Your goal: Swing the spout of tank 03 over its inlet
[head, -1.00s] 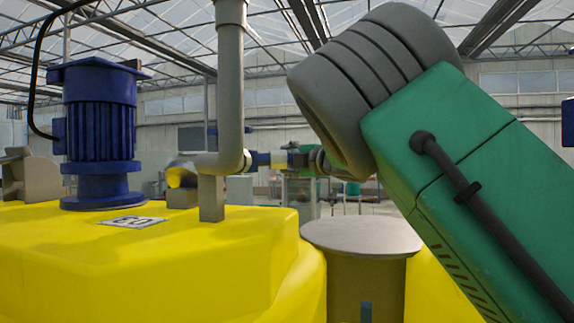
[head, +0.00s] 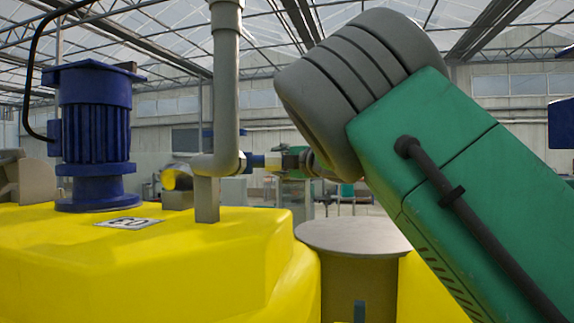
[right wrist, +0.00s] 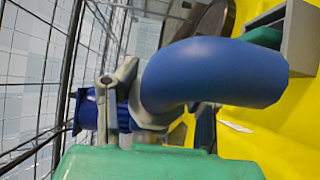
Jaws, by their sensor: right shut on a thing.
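The yellow tank (head: 150,265) fills the lower left of the head view; its number plate (head: 128,223) lies on top, read at a slant. A grey standpipe (head: 225,90) comes down to an elbow above the tank. From its union a short blue spout (head: 258,161) runs right to my right gripper (head: 274,161), small and partly hidden behind my arm. In the right wrist view the gripper's grey fingers (right wrist: 118,95) close around the spout, and its blue bend (right wrist: 215,75) curves rightward. I cannot make out the inlet with certainty. My left gripper is not in view.
A blue motor (head: 97,135) stands on the tank, left of the pipe. A yellow-rimmed round part (head: 178,180) sits behind the tank top. A flat grey round cover (head: 352,237) is below my arm. A grey box-like part (right wrist: 290,40) is near the bend in the wrist view.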

